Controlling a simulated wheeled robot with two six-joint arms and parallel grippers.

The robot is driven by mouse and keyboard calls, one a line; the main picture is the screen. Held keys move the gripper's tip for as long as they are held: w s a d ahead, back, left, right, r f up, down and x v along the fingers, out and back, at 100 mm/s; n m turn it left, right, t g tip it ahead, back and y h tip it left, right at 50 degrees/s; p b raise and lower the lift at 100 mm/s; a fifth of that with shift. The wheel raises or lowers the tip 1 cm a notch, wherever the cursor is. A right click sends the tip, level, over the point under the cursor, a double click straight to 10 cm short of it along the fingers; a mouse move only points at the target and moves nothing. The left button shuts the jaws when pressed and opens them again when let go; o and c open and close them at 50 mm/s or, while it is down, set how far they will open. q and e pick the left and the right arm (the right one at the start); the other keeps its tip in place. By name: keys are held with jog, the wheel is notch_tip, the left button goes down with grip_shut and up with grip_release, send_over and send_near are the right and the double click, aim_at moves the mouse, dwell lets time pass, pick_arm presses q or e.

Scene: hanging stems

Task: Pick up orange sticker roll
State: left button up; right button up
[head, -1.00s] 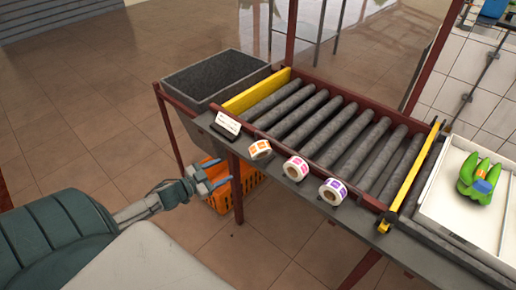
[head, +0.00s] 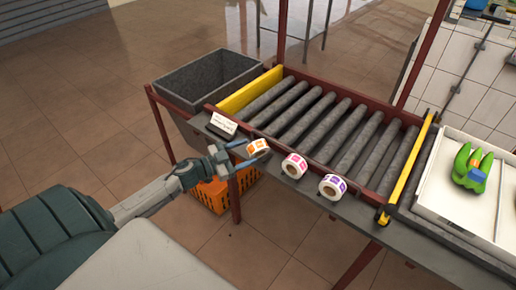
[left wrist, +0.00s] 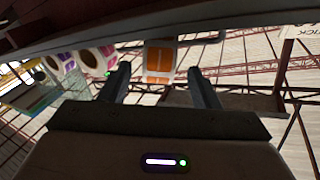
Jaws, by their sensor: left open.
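The orange sticker roll (head: 257,146) is white with orange stickers and sits on the grey ledge in front of the roller conveyor. My left gripper (head: 238,158) is open, with its fingers just left of and close to this roll. In the left wrist view the orange roll (left wrist: 159,62) shows ahead, between the two open fingers (left wrist: 160,85); I cannot tell whether they touch it. My right gripper is not in view.
A pink sticker roll (head: 294,165) and a purple sticker roll (head: 332,187) stand to the right on the ledge (head: 365,215). A white label card (head: 223,124) stands to the left. An orange crate (head: 211,194) is below, a grey bin (head: 205,80) behind left.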

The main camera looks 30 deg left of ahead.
aim_at(250, 149)
pick_arm(q)
jog(key=shift+w+d+r, duration=0.15)
jog(key=shift+w+r, duration=0.05)
jog(key=shift+w, duration=0.05)
jog(key=p+x, duration=0.3)
jog(key=x, duration=0.1)
jog(key=shift+s+d+r, duration=0.1)
jog(key=shift+d+r, duration=0.05)
jog(key=shift+r, duration=0.2)
jog(key=shift+w+d+f, duration=0.15)
jog(key=shift+w+d, duration=0.1)
jog(key=shift+w, duration=0.05)
jog(key=shift+a, duration=0.1)
jog(key=c, duration=1.2)
